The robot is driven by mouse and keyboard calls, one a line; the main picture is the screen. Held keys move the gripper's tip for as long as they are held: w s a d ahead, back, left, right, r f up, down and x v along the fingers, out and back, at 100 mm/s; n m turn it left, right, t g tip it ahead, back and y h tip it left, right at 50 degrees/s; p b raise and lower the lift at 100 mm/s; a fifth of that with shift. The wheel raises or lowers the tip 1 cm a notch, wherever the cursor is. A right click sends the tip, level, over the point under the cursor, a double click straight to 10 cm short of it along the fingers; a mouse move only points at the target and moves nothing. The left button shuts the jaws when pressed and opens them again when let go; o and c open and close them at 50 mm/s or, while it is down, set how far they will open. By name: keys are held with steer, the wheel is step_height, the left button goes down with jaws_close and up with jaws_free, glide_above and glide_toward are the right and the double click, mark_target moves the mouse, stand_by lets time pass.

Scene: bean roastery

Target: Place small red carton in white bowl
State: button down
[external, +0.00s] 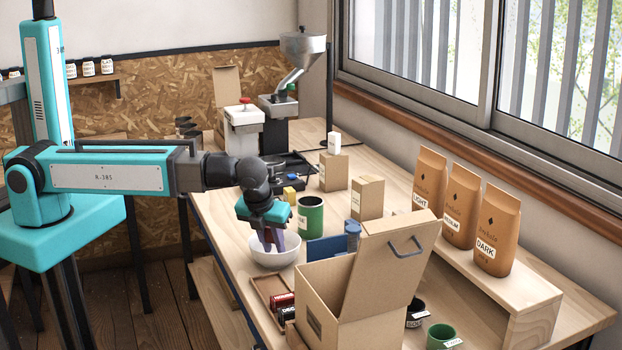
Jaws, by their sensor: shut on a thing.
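The white bowl (266,258) stands on the left part of the wooden table. My gripper (273,244) points down over the bowl, its purple-tinted fingers reaching to the bowl's opening. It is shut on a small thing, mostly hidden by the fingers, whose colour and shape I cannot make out. I cannot tell whether that thing touches the bowl's floor. No small red carton shows clearly elsewhere. A red, dark-labelled item (283,300) lies in the wooden tray (262,293) in front of the bowl, its shape partly hidden.
A large open cardboard box (352,310) rises at the front. Brown coffee bags (461,207) stand on a raised shelf at right. A grinder (297,80) stands at the back.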

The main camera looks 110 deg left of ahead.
steer(key=c, duration=1.5)
jaws_free()
steer(key=shift+o, duration=0.2)
step_height(320, 180, up, 7)
steer(key=p, duration=0.6)
